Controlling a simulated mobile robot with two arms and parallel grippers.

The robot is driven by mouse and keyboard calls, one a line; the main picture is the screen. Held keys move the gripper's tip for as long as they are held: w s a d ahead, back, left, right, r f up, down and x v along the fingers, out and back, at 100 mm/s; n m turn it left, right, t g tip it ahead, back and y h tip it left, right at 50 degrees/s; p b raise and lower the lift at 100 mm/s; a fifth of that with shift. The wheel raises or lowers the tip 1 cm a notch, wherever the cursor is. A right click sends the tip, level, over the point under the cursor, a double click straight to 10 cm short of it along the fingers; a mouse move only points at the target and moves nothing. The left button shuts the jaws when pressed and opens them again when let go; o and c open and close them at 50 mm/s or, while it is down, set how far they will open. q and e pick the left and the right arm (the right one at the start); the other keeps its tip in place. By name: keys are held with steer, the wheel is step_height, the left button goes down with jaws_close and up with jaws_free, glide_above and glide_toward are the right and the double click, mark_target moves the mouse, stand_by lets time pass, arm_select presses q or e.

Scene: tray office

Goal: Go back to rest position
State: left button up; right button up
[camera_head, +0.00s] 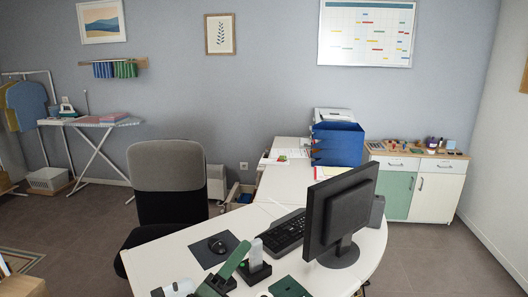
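A small pale, dark-tipped part at the bottom edge of the view looks like my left gripper (172,288), low over the near edge of the white desk (178,249). It is cut off by the frame and its fingers are not clear. I see nothing held in it.
An office chair (167,165) stands at left.

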arm_select(q)
steer(key=s+a+f+n+g+y, duration=0.2)
steer(key=s+a+f+n+y, duration=0.3)
steer(key=a+f+n+y, duration=0.45)
steer(key=s+a+f+n+g+y, duration=0.2)
steer(key=s+a+f+n+y, duration=0.3)
steer(key=n, duration=0.7)
steer(key=s+f+n+g+h, duration=0.1)
steer(key=s+f+n+g, duration=0.4)
steer(key=s, duration=0.6)
steer(key=s+f+n+g+h, duration=0.25)
steer(key=s+f+g, duration=0.3)
steer(key=s, duration=0.65)
step_height(320, 180, down, 28)
steer(key=s+f+g, duration=0.1)
steer(key=s+a+f+g+y, duration=0.1)
steer(key=s+a+f, duration=0.2)
steer(key=s+f, duration=1.1)
steer(key=s, duration=0.2)
steer(key=shift+s+a+f, duration=0.15)
steer(key=shift+s+f, duration=0.05)
steer(key=shift+s, duration=0.15)
